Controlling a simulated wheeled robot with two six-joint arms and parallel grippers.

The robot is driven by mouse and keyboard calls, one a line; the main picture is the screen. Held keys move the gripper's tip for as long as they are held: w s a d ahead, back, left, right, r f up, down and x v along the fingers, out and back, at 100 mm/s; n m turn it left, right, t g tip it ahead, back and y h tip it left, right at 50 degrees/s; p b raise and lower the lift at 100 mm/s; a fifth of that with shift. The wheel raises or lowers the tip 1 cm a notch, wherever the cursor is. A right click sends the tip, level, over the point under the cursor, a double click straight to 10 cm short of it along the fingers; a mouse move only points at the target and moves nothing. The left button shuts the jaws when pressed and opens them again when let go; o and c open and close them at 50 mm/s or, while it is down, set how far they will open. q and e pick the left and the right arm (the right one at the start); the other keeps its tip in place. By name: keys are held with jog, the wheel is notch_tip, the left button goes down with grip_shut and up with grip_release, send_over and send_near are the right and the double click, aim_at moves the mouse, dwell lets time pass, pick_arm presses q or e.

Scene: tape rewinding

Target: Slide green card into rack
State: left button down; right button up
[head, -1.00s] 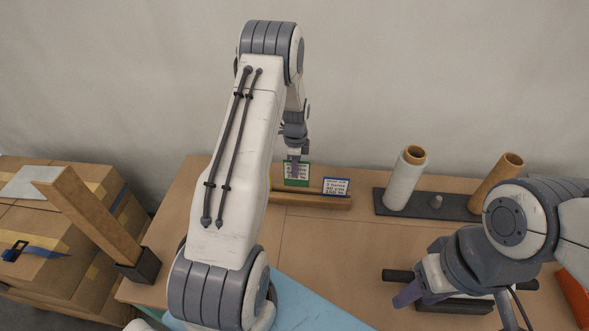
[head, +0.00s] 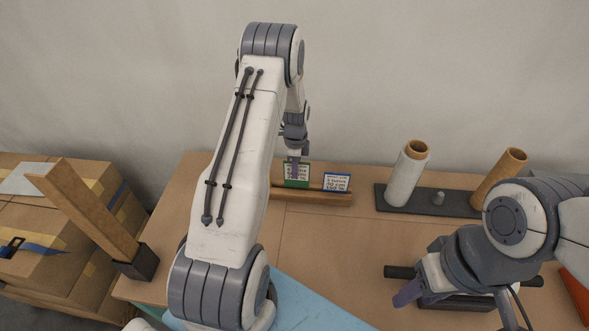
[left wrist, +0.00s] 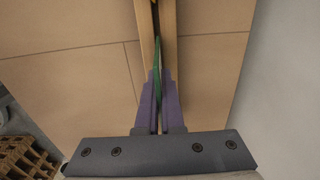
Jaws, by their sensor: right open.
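The green card (head: 297,183) stands upright at the left part of the wooden rack (head: 325,199), at the back of the table. My left gripper (head: 294,172) is above the rack and shut on the card's upper part. In the left wrist view the green card (left wrist: 157,52) shows as a thin edge between the close fingers (left wrist: 160,90), in line with the rack's slot. Whether its lower edge is fully seated is hidden. My right gripper (head: 408,293) is open and empty at the right front, partly hidden by its arm.
A blue-edged card (head: 337,182) stands in the rack just right of the green one. A dark base (head: 450,204) holds a white roll (head: 406,178) and a brown tube (head: 497,180). A black-handled tool (head: 399,272) lies by the right gripper. The table's middle is clear.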

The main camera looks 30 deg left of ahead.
aim_at(295, 187)
pick_arm(q)
jog(key=shift+f+b, duration=0.6)
jog(key=shift+f, duration=0.45)
jog(key=shift+f+b, duration=0.45)
jog(key=shift+f, duration=0.15)
jog(key=c, duration=0.6)
grip_release()
jog(key=shift+r, duration=0.1)
jog(key=shift+r+p, duration=2.8)
jog(key=shift+r, duration=1.15)
